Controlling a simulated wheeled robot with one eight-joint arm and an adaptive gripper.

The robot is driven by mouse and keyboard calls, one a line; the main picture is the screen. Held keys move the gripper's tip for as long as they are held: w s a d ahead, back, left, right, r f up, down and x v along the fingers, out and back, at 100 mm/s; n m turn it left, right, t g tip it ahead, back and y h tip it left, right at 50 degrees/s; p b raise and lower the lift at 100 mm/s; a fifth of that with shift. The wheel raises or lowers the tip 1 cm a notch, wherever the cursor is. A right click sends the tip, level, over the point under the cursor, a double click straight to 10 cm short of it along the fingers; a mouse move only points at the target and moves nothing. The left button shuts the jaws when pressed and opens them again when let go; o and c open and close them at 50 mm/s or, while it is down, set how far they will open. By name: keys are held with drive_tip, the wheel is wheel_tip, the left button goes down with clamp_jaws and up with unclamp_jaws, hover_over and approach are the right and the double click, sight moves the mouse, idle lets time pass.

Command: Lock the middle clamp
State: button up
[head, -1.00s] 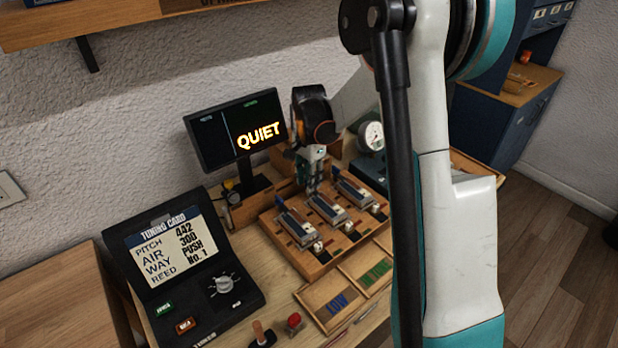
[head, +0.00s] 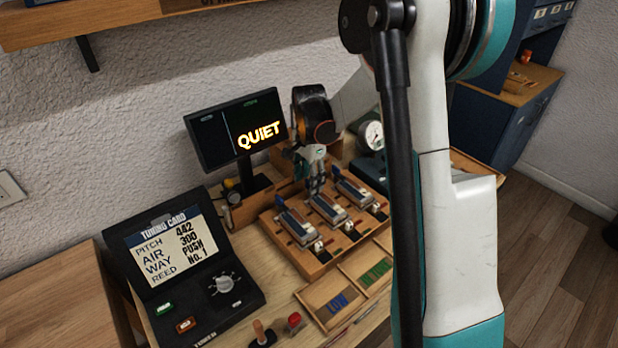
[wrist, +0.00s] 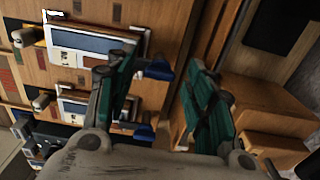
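Three clamps sit side by side on a wooden board (head: 312,262) in the head view. The middle clamp (head: 327,210) has a pale and blue body, with a left clamp (head: 296,229) and a right clamp (head: 355,193) beside it. My gripper (head: 315,190) hangs at the back end of the middle clamp, fingers down. In the wrist view my teal fingers (wrist: 162,100) are apart with nothing held between them. Two clamps with blue levers (wrist: 160,69) show there; I cannot tell for sure which is the middle one. The left finger partly hides them.
A monitor reading QUIET (head: 237,130) stands behind the board on the left. A tuning card console (head: 180,265) is at the front left. A round gauge (head: 371,136) is behind on the right. Small trays (head: 325,316) lie in front of the board.

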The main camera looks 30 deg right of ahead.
wheel_tip(320, 180, up, 12)
idle(0.6)
idle(0.4)
drive_tip(key=s+a+r+n+t, duration=0.2)
drive_tip(key=s+a+r+n, duration=0.2)
drive_tip(key=s, duration=0.3)
drive_tip(key=s+a+r+n+t, duration=0.2)
drive_tip(key=s+a+r+n, duration=0.15)
drive_tip(key=s, duration=0.25)
drive_tip(key=s+a+f+n+t, duration=0.1)
drive_tip(key=s+a+n, duration=0.1)
drive_tip(key=s+n, duration=0.2)
drive_tip(key=s+a+f+n+t, duration=0.2)
drive_tip(key=s+a+n, duration=0.1)
drive_tip(key=s, duration=0.5)
drive_tip(key=shift+n, duration=0.75)
